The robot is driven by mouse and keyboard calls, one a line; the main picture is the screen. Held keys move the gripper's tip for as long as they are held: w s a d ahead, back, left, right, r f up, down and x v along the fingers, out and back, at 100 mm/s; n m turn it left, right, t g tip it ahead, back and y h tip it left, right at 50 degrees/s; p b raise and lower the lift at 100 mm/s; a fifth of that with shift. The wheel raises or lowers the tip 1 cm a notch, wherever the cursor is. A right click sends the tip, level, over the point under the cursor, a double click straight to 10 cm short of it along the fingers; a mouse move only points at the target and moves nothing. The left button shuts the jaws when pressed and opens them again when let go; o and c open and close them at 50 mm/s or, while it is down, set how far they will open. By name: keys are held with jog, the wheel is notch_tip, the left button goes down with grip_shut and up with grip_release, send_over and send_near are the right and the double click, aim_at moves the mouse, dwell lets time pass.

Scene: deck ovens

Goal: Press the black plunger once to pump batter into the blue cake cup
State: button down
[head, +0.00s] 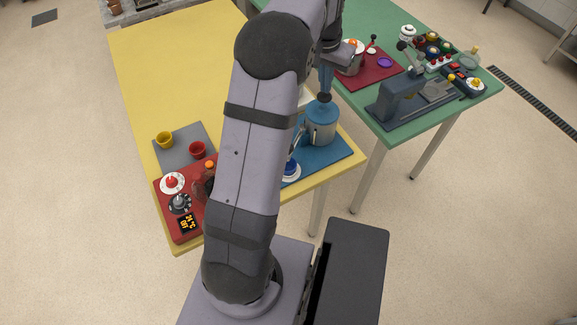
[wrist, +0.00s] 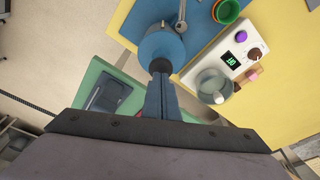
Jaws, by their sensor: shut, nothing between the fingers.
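The batter dispenser (head: 321,125) is a metal pot with a blue lid, standing on a blue mat (head: 334,153) on the yellow table. Its black plunger knob (head: 324,98) stands up from the lid. In the wrist view the blue lid (wrist: 158,43) and black knob (wrist: 160,65) are straight ahead of the fingers. My gripper (head: 325,90) points down with its fingers shut and empty, tips right at the knob; I cannot tell whether they touch. It also shows in the wrist view (wrist: 160,76). The blue cake cup (head: 290,169) sits on a white base, partly hidden behind my arm.
A grey mat (head: 178,135) with a yellow cup (head: 164,140) and red cup (head: 197,150) lies left, near a red control panel (head: 186,228). A white control box (wrist: 234,55) is beside the dispenser. The green table (head: 420,120) holds a dark machine (head: 400,100) and several items.

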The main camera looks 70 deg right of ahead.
aim_at(324, 95)
jog(key=shift+f, duration=0.25)
dwell(0.5)
jog(key=shift+a+f+b, duration=0.1)
jog(key=shift+f+b, duration=0.95)
jog(key=shift+f, duration=0.6)
jog(key=shift+r, duration=0.2)
jog(key=shift+r+p, duration=1.7)
notch_tip(324, 95, up, 6)
jog(key=p, duration=0.5)
